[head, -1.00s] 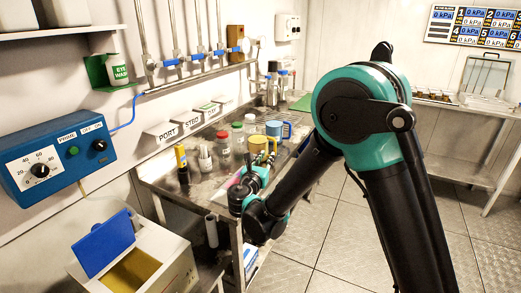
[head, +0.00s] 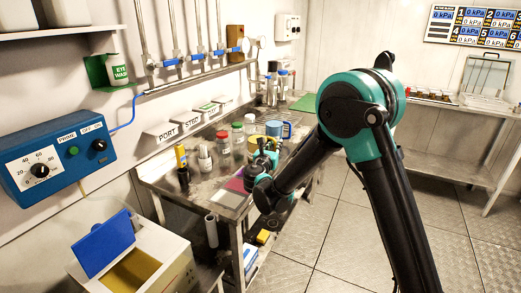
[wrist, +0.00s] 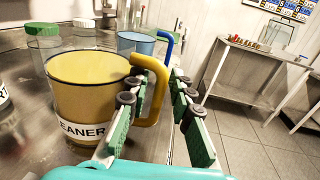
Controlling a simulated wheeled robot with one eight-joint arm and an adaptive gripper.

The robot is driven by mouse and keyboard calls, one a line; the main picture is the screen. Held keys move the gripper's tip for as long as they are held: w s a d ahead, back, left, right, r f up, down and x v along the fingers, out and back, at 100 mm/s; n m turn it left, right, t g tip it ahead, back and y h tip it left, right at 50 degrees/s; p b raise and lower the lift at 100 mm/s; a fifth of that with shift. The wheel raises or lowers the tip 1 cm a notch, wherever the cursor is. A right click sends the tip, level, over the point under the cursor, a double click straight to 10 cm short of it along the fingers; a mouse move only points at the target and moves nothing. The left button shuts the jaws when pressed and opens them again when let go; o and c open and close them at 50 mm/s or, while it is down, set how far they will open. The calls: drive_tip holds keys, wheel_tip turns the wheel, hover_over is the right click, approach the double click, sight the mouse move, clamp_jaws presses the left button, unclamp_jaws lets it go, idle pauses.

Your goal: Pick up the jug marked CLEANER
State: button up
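The yellow jug (wrist: 88,92) stands upright on the metal bench, its label showing "EANER" at the left of the wrist view. In the head view the jug (head: 252,146) is partly hidden behind my gripper (head: 266,150). Its yellow handle (wrist: 157,92) points toward the right. My gripper (wrist: 156,98) is open, with one green-padded finger on each side of the handle. The left finger overlaps the jug's side in the picture; I cannot tell whether it touches.
A blue jug (head: 278,129) stands just behind. A red-lidded jar (head: 222,144), a green-lidded jar (head: 238,135) and a yellow-and-black bottle (head: 182,163) stand to the left. The floor to the right is clear.

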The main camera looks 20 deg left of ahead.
drive_tip(key=shift+c, duration=0.5)
clamp_jaws()
drive_tip(key=shift+r, duration=0.2)
